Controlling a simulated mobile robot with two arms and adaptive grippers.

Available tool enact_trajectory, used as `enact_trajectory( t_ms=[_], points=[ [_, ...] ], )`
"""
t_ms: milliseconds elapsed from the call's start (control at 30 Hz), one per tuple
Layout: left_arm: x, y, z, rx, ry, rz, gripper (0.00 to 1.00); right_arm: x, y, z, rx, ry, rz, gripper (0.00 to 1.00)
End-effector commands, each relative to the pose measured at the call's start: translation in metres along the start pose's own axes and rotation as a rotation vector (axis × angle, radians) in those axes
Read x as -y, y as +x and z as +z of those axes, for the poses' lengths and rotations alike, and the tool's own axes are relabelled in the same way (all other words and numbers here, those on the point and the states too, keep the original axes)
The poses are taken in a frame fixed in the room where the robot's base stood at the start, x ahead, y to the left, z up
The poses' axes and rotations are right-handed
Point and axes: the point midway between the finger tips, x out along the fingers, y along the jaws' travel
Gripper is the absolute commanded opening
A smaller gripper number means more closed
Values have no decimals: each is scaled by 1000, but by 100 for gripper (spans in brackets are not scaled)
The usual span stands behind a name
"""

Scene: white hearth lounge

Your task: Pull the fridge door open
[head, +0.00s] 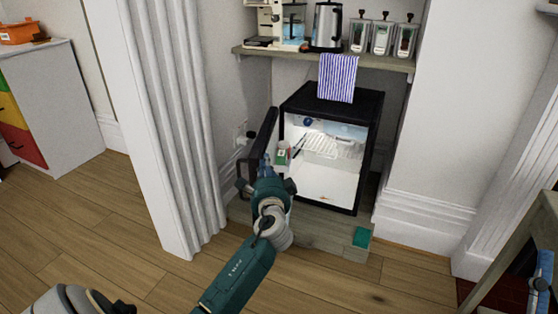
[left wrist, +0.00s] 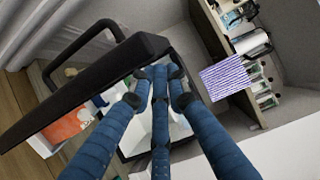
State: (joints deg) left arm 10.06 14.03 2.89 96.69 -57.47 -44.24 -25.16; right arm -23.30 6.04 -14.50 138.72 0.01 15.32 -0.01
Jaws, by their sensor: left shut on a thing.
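The small black fridge (head: 371,150) stands in the alcove with its lit white interior showing. Its door (head: 268,128) is swung wide open to the left, seen nearly edge-on. In the left wrist view the dark door (left wrist: 90,88) runs diagonally, with a black loop handle (left wrist: 72,52) on its outer side. The exact contact is partly hidden by the fingers. My right gripper is not in view.
A wooden shelf (head: 390,62) above the fridge holds a kettle (head: 327,27) and jars; a striped cloth (head: 338,78) hangs from it. The wood floor (head: 340,285) in front is clear.

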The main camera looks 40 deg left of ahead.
Motion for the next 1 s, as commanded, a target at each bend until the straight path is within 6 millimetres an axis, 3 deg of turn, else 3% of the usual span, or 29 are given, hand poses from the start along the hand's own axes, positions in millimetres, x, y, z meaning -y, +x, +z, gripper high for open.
enact_trajectory(
  t_ms=[200,400,633,1000],
  points=[
    [2,8,35,-74,7,0,0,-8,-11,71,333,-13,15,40],
    [1,17,64,-113,3,0,0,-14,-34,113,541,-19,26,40],
    [1,32,101,-111,4,-1,0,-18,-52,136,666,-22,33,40],
    [0,54,144,-112,1,-1,0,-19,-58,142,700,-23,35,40]
  ],
)
